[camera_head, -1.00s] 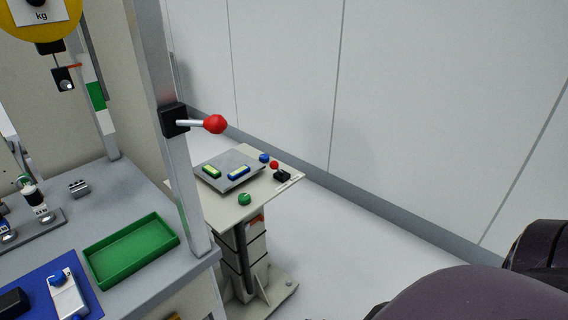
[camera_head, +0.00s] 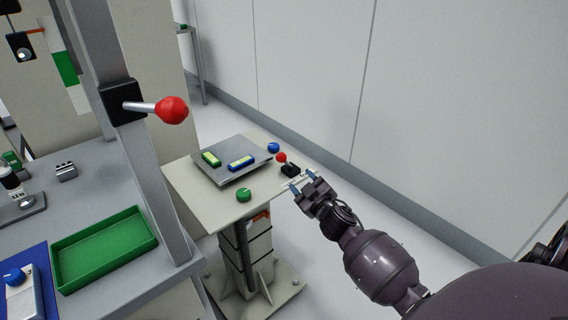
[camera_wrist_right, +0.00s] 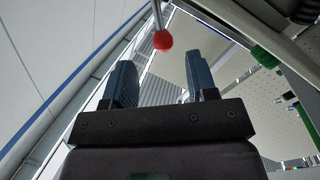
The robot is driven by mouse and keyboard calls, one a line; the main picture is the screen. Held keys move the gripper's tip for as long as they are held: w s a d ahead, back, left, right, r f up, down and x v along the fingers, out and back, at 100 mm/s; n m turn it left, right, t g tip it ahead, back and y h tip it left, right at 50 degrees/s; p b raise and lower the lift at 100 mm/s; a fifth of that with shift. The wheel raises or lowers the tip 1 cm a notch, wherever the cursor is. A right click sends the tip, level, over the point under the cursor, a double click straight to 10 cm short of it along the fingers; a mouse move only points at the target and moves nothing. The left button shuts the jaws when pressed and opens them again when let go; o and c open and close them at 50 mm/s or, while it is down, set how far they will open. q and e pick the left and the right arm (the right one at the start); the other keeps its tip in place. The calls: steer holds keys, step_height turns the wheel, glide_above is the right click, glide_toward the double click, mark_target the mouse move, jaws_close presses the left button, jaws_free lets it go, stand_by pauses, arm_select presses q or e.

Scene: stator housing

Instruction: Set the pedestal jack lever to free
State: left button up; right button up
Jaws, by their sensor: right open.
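The pedestal jack lever seems to be the small lever with a red ball (camera_head: 281,157) on a black base (camera_head: 290,171), at the right edge of the pedestal top (camera_head: 215,205). Beside it is a printed label, partly behind my gripper. My right gripper (camera_head: 302,182) is open and empty, just right of and nearer than the lever, apart from it. In the right wrist view, a red ball on a metal rod (camera_wrist_right: 162,40) shows beyond the gap between the fingers (camera_wrist_right: 160,78). I cannot tell which way the lever is set. My left gripper is not in view.
A larger red-ball lever (camera_head: 171,110) juts from the metal post (camera_head: 150,180) at left. The pedestal top carries a grey plate (camera_head: 226,172), a green knob (camera_head: 244,195) and a blue knob (camera_head: 273,147). A green tray (camera_head: 105,247) is on the bench. Floor right of the pedestal is clear.

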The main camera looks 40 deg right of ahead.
mark_target(286, 162)
steer(key=w, duration=0.3)
steer(key=w+d+b, duration=0.1)
steer(key=w, duration=0.5)
steer(key=shift+w+d+b, duration=0.25)
steer(key=shift+w+b, duration=0.05)
steer(key=shift+w, duration=0.05)
steer(key=shift+w+d+r, duration=0.1)
steer(key=shift+w, duration=0.4)
jaws_close()
